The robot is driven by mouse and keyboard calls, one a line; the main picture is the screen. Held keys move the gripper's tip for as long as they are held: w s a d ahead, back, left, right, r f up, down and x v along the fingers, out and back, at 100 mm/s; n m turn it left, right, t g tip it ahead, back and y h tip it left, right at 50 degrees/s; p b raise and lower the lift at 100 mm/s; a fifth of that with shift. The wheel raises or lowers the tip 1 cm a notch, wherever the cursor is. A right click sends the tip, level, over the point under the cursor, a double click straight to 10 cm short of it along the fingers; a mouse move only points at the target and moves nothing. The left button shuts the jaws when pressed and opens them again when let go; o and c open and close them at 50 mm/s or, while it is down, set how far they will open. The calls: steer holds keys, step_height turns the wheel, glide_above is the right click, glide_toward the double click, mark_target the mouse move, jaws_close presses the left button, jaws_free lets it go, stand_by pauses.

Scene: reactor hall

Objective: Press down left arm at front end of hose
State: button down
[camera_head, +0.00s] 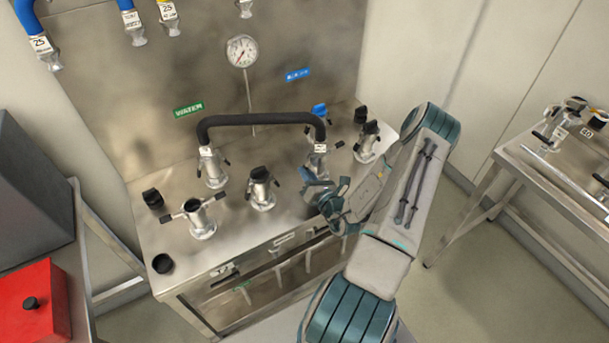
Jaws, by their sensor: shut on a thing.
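The black hose (262,118) arches between two metal couplings on the steel bench. Its left end (207,152) sits on one coupling (213,172). Its right end (320,134), with a white tag, sits on the other coupling (317,162), where my gripper is. A small dark lever arm (305,173) shows on the left side of that coupling, low down. My gripper (316,188) is at this lever, just in front of the coupling. Its jaws are shut on the lever, as far as I can tell. The fingers partly hide the lever and the coupling's base.
Other capped couplings stand close by on the bench (150,226): one (261,190) between the hose ends, one (198,218) at front left, one (367,142) at right. A gauge (241,51) is on the back panel. A second table (520,160) stands at right.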

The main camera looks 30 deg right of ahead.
steer(key=shift+d+f+n, duration=0.25)
steer(key=shift+d+n, duration=0.05)
steer(key=shift+n, duration=0.5)
steer(key=shift+b, duration=0.3)
steer(key=c, duration=1.5)
jaws_free()
steer(key=shift+c, duration=0.2)
steer(key=shift+d, duration=0.1)
